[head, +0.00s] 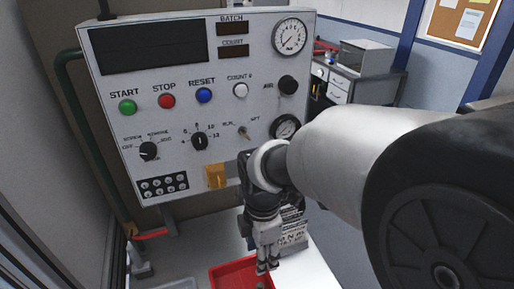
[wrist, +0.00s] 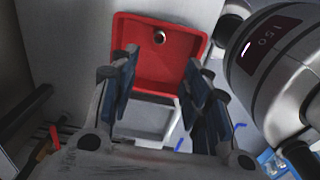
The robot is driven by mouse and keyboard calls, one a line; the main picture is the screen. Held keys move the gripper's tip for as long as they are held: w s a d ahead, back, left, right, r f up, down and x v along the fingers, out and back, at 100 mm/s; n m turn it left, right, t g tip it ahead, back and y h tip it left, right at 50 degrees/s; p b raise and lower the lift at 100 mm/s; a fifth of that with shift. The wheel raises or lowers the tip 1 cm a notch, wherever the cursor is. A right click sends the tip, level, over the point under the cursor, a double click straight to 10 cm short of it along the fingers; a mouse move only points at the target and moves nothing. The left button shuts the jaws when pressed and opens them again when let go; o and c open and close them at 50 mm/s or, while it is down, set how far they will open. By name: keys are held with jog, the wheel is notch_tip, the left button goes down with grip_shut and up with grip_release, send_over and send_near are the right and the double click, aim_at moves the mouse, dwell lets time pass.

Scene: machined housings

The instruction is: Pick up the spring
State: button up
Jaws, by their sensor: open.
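A small round metal piece, seemingly the spring (wrist: 159,37), lies in the red tray (wrist: 128,78) near its far wall in the wrist view. It is too small to make out coils. My gripper (wrist: 160,75) is open, its two blue-padded fingers apart with nothing between them. The spring shows beyond the fingertips, between their lines. In the head view my gripper (head: 267,264) points down over the right part of the red tray (head: 226,274). The arm and gripper hide part of the tray there, and I cannot make out the spring clearly.
A control panel (head: 200,65) with buttons, dials and gauges stands behind the tray. A pale labelled block (head: 293,232) is close beside my gripper. White surface (head: 312,268) lies clear right of the tray. A cabinet (head: 352,88) stands farther back.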

jog(key=b, duration=0.4)
send_over(260, 286)
jog(key=s, duration=0.1)
notch_tip(260, 286, down, 11)
jog(key=shift+a+f, duration=0.1)
notch_tip(260, 286, down, 6)
jog(key=shift+f+b, duration=0.25)
jog(key=shift+b, duration=0.8)
jog(key=shift+c, duration=0.5)
jog(key=c, duration=0.9)
jog(key=shift+r, duration=0.15)
